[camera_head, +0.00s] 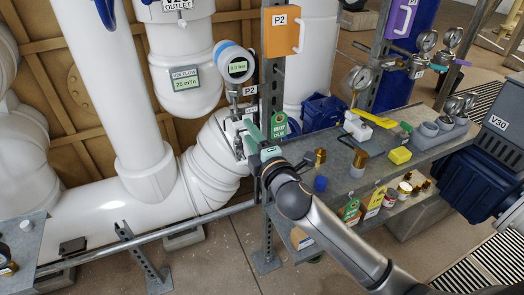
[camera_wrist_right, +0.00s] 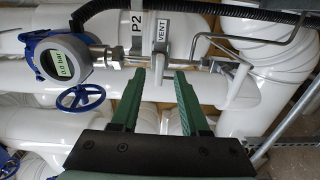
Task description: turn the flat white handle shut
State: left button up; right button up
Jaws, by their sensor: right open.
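The right gripper (camera_head: 252,137) has green fingers and reaches up to the small P2 gauge line in front of the white pipe. The right wrist view shows its two fingers (camera_wrist_right: 168,76) open and apart, with nothing gripped between them. Just beyond the fingertips, under the VENT tag (camera_wrist_right: 163,33), is a small pale, flat piece (camera_wrist_right: 172,88) on the vent fitting that looks like the white handle; its exact angle is hard to tell. In the head view my gripper and the fittings largely hide it. My left gripper is not in view.
The P2 gauge (camera_head: 235,64) stands above, reading 0.0 bar. A blue handwheel (camera_wrist_right: 80,97) is left of the fingers in the wrist view. The metal shelf (camera_head: 335,165) on the right carries a yellow-handled valve (camera_head: 372,118) and small containers. An orange P2 box (camera_head: 283,32) hangs above.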

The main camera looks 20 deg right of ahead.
jog(key=s, duration=0.7)
jog(key=shift+s+d, duration=0.15)
jog(key=shift+s, duration=0.15)
